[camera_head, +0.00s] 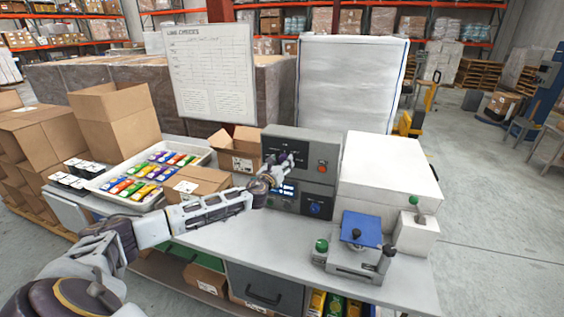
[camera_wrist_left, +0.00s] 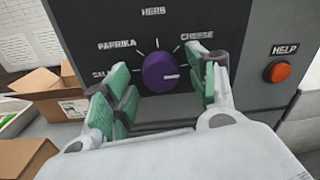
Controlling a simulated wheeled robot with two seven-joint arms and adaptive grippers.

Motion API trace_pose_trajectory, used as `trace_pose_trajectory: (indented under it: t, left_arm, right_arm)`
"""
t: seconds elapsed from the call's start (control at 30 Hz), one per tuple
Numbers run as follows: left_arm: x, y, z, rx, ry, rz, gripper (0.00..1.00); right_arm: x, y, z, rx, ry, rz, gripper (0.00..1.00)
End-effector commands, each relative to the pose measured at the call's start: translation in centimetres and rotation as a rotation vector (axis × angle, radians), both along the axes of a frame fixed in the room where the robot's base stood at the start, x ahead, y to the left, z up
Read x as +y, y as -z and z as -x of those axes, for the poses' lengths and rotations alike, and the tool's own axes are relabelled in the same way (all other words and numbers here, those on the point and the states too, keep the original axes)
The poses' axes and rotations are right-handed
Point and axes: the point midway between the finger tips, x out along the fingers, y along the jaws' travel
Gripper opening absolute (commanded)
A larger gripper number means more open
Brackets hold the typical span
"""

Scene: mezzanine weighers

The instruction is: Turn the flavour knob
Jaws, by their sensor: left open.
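The flavour knob (camera_wrist_left: 158,73) is a round purple dial on a dark grey panel. Its white mark points right, slightly below level. Labels around it read PAPRIKA, HERB and CHEESE; one at the left is partly covered. My left gripper (camera_wrist_left: 162,88) is open, with green finger pads to the left and right of the knob, apart from it in the picture. My right gripper is not in view.
An orange HELP button (camera_wrist_left: 278,71) sits right of the knob. A blue knob (camera_head: 315,208) is lower on the box. A white housing (camera_head: 390,165) stands right of it. A tray of colourful packets (camera_head: 105,189) and open cartons are left. The front bench surface (camera_head: 265,240) is clear.

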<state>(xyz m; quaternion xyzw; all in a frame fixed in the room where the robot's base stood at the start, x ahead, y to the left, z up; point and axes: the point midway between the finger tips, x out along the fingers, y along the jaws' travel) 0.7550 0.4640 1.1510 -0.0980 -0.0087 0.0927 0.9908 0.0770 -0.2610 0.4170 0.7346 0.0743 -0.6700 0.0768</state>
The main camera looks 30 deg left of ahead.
Motion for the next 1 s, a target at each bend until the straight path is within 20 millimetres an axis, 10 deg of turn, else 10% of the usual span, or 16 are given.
trace_pose_trajectory:
  t: [0.5,0.87,1.0]
  left_arm:
    - [0.13,-0.02,-0.68,0.0,0.0,-0.001,0.58]
    - [0.13,-0.03,-0.67,0.0,0.0,-0.001,0.12]
    - [0.14,-0.01,-0.67,0.0,0.0,0.002,0.12]
  right_arm:
    - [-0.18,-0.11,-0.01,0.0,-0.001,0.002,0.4]
    - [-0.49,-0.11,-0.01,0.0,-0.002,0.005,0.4]
    - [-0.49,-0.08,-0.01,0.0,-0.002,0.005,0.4]
